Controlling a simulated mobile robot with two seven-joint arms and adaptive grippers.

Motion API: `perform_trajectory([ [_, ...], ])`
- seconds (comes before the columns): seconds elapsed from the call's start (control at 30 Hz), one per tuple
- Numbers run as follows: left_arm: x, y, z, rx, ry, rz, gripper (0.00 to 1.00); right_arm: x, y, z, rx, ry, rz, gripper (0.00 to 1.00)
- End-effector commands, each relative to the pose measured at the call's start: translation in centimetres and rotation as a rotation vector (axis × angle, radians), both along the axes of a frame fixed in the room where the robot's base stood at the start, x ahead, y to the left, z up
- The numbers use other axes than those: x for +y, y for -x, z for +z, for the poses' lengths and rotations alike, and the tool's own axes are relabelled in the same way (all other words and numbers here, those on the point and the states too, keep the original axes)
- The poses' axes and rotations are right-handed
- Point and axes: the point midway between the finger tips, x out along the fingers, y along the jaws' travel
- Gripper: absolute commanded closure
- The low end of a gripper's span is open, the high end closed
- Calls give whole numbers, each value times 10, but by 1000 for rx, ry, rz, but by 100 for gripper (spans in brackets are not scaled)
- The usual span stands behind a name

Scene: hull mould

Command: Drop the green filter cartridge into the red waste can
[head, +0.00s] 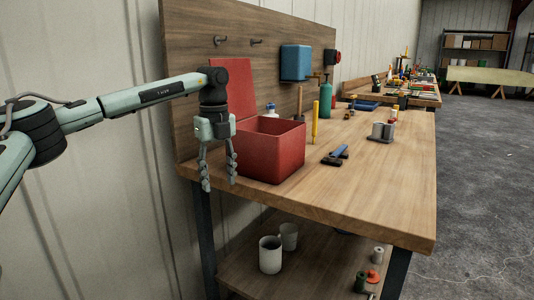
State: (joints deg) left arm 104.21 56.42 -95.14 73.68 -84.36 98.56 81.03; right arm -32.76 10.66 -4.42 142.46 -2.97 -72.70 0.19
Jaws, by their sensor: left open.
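My left gripper (219,184) hangs fingers down at the bench's left end, in front of the left side of the red waste can. It is open, with nothing between its fingers. The red waste can (272,155) is a square open-topped box on the bench, its red lid (236,90) raised behind it. A small dark green cylinder (361,281) stands on the lower shelf at the right; it may be the green filter cartridge, but I cannot tell for sure. The can's inside floor is hidden. My right gripper is not in view.
White mugs (270,254) and an orange object (374,275) are on the lower shelf (315,270). The bench's front right is clear.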

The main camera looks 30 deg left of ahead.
Motion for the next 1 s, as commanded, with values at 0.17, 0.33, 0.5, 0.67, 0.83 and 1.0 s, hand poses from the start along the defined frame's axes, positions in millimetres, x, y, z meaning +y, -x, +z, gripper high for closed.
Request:
perform_trajectory([
  [0.17, 2, 10, -33, 5, 1, -288, 53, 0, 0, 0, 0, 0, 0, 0],
  [0.33, 3, 18, -59, 4, 1, -560, 53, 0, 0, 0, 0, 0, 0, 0],
  [0.5, -2, 24, -78, 3, 1, -796, 53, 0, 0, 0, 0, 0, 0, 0],
  [0.67, -8, 25, -88, 1, -1, -937, 53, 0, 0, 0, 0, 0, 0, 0],
  [0.83, -11, 26, -92, -1, 0, -989, 53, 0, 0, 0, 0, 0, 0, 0],
  [1.0, -11, 26, -92, 0, 0, -991, 53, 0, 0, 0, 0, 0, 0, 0],
])
